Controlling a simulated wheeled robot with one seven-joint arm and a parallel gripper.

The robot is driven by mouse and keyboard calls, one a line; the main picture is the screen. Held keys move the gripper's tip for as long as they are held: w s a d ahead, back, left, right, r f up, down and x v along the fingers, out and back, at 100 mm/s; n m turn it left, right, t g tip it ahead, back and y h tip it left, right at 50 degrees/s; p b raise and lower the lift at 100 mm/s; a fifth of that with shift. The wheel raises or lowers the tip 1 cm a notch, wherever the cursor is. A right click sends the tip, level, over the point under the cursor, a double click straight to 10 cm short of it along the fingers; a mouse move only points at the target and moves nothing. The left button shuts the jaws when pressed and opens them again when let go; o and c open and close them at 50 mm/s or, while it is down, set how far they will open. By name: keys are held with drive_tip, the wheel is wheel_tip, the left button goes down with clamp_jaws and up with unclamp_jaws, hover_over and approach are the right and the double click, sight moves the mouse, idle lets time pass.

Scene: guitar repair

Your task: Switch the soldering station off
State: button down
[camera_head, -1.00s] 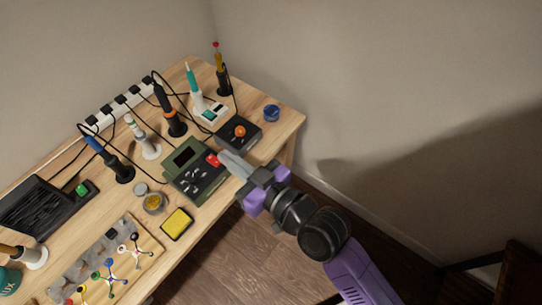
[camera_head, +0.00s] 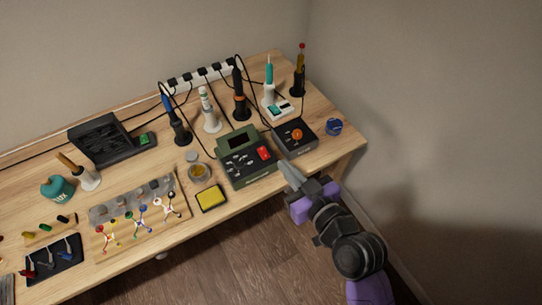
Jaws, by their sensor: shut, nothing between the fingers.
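The soldering station appears to be the green box (camera_head: 239,173) with a dark display and several small controls. Its red rocker switch (camera_head: 263,153) is on the right of its top; I cannot tell which way it is tipped. My gripper (camera_head: 284,167) is shut and empty. Its fingertips are just right of the station's front right corner, a little away from the red switch. I cannot tell whether they touch the box.
A black box (camera_head: 285,147) with an orange knob (camera_head: 297,134) stands right of the station. Irons in holders, including an orange-black one (camera_head: 240,102), stand behind, with cables to a power strip (camera_head: 187,82). A yellow sponge (camera_head: 211,198) lies front left.

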drive_tip(key=p, duration=0.1)
hover_over(271, 164)
drive_tip(key=shift+a+f, duration=0.1)
drive_tip(key=shift+f, duration=0.8)
wheel_tip(271, 164, down, 3)
drive_tip(key=shift+r, duration=0.1)
drive_tip(key=shift+f+b, duration=0.3)
drive_tip(key=shift+f, duration=0.4)
drive_tip(key=shift+f, duration=0.1)
